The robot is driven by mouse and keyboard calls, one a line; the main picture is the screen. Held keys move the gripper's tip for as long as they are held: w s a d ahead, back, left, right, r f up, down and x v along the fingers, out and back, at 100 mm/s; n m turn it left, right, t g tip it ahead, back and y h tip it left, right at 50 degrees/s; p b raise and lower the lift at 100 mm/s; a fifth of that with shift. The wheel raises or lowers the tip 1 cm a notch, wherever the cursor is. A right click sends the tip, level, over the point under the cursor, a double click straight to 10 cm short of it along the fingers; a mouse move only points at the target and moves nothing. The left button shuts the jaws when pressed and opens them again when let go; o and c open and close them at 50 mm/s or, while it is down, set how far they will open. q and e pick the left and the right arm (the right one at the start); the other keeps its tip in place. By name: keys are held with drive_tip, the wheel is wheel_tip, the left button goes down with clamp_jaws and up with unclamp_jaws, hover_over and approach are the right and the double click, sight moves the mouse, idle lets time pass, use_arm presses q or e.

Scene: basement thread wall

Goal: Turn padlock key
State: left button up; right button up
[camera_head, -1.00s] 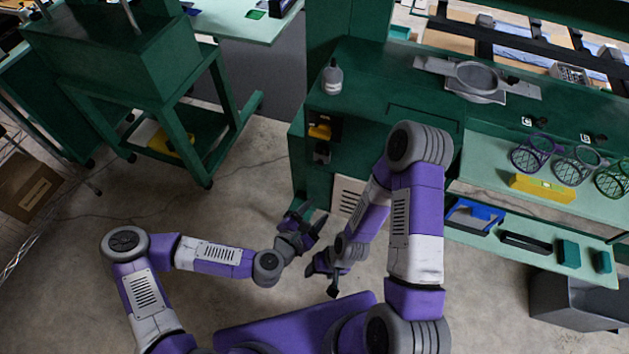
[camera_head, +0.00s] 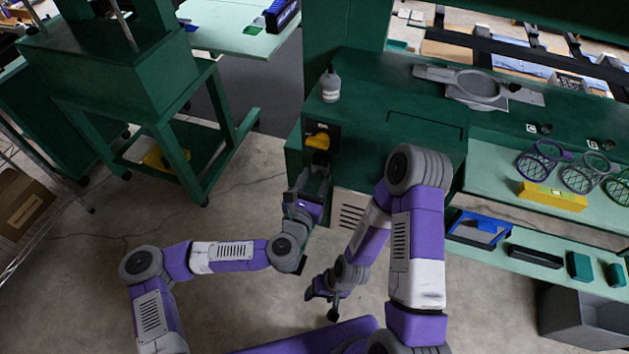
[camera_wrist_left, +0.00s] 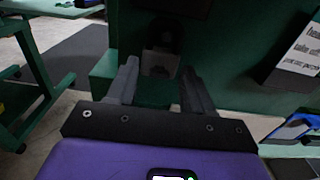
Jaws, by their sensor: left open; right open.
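The padlock (camera_wrist_left: 161,62) shows in the left wrist view as a small grey block under a dark round part, in shadow on the green cabinet face. No key can be made out. In the head view the padlock (camera_head: 320,158) is a small dark shape below a yellow part, just above my left gripper (camera_head: 313,182). In the left wrist view my left gripper (camera_wrist_left: 158,82) is open, with one finger on each side of the padlock in the picture; contact cannot be told. My right gripper (camera_head: 322,297) is open and empty, lower down over the floor.
The green cabinet (camera_head: 385,125) carries a bottle (camera_head: 330,85) on top. The yellow part (camera_head: 317,140) sits in a dark recess. A vent panel (camera_head: 350,212) is lower right of it. A shelf with baskets and a yellow box (camera_head: 552,196) is right.

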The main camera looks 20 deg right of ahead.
use_arm(q)
clamp_jaws()
drive_tip(key=shift+m, duration=0.3)
drive_tip(key=m+p, duration=0.1)
drive_tip(key=m, duration=0.2)
drive_tip(key=shift+r+p, duration=0.1)
drive_tip(key=shift+p, duration=0.3)
drive_tip(key=m+p, duration=0.1)
drive_tip(key=m, duration=0.3)
drive_tip(key=shift+d, duration=0.1)
drive_tip(key=m, duration=0.5)
drive_tip(key=shift+f+p, duration=0.2)
drive_tip(key=shift+p, duration=0.15)
drive_tip(key=shift+s+m, duration=0.1)
drive_tip(key=shift+m, duration=1.9)
